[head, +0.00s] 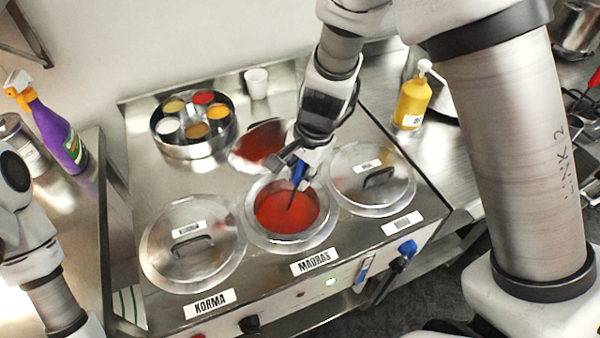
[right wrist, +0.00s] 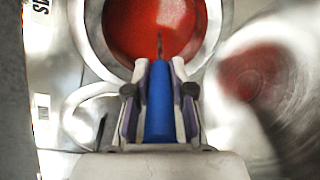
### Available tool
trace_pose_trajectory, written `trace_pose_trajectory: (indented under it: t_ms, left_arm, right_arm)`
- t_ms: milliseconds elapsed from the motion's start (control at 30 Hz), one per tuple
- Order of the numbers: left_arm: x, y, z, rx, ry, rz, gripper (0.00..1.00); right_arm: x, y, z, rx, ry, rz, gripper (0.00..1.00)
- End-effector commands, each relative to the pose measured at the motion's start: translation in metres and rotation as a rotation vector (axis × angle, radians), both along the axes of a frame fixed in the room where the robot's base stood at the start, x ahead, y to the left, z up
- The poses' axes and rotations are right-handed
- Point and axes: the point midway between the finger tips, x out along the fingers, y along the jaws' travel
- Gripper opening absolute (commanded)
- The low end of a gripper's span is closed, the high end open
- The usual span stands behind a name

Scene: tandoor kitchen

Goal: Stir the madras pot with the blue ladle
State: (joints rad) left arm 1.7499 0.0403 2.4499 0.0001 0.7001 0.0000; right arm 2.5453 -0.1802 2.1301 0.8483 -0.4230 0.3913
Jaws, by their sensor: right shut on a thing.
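The madras pot (head: 262,238) is the open middle well of the counter, behind the MADRAS label, with red sauce in it. My right gripper (head: 297,168) is above the pot and shut on the blue handle of the ladle (head: 299,174). The ladle's thin shaft points down into the sauce; its bowl is hidden. In the right wrist view the blue handle (right wrist: 159,105) lies between the fingers (right wrist: 160,100), with the madras pot's sauce (right wrist: 150,25) beyond. My left arm shows at the left edge of the head view, but its gripper is out of view.
A lidded korma pot (head: 160,255) stands left of the madras pot, and another lidded pot (head: 400,180) stands right. A sauce-stained lid (head: 243,140) lies behind. A round spice tin (head: 184,151), white cup (head: 257,82), yellow pump bottle (head: 412,100) and purple spray bottle (head: 60,138) stand around.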

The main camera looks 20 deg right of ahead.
Motion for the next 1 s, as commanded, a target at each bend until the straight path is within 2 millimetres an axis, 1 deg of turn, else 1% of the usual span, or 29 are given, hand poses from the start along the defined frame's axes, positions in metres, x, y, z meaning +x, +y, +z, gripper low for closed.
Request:
trace_pose_trajectory:
  t_ms: [167,400,1000]
  left_arm:
    - [0.0,0.0,0.003,0.0,0.0,0.0,0.35]
    - [0.0,0.0,0.027,0.0,0.0,0.0,0.35]
    - [0.0,0.0,0.082,0.0,0.0,0.0,0.35]
  right_arm:
    - [0.0,0.0,0.003,0.0,-0.001,0.0,0.0]
    - [-0.002,-0.004,0.028,0.001,0.0,-0.001,0.0]
    - [-0.007,-0.014,0.084,0.001,0.0,-0.001,0.0]
